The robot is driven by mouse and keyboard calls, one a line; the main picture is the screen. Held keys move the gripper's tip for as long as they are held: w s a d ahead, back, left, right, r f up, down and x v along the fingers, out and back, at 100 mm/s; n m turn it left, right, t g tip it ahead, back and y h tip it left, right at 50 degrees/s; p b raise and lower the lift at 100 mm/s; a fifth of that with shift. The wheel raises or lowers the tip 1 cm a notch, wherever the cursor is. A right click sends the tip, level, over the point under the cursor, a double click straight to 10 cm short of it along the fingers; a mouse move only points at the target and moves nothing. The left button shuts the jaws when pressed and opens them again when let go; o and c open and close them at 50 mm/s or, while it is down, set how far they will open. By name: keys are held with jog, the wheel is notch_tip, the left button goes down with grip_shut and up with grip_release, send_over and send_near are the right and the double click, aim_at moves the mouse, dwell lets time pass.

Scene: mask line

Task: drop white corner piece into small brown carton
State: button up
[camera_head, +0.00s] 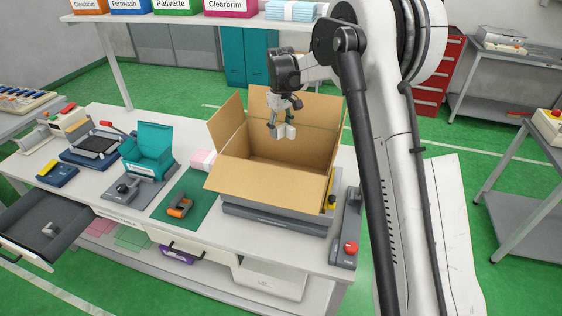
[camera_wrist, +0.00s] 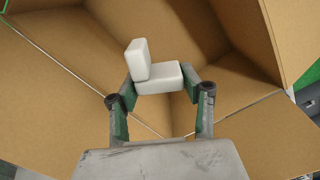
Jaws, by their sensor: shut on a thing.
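The white corner piece (camera_head: 284,130) is an L-shaped block held in my gripper (camera_head: 280,122). My gripper is shut on it, above the open brown carton (camera_head: 262,187). In the wrist view the white corner piece (camera_wrist: 158,78) sits between the two fingertips of my gripper (camera_wrist: 162,86), with one leg standing up on the left. The carton's inside (camera_wrist: 225,110) fills most of that view below the piece. The carton stands open on the bench with its flaps spread outward, and its floor looks empty where visible.
The carton rests on a grey platform (camera_head: 275,217) on the white bench (camera_head: 105,198). A teal box (camera_head: 149,150), an orange tape dispenser (camera_head: 180,206) on a green mat, and a grey device with a red button (camera_head: 348,249) are nearby. An open drawer (camera_head: 35,225) is at left.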

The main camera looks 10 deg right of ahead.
jog(key=shift+f+b, duration=0.3)
jog(key=shift+f, duration=0.9)
jog(key=o, duration=0.9)
jog(key=shift+r, duration=0.1)
notch_tip(320, 180, up, 12)
jog(key=shift+f, duration=0.1)
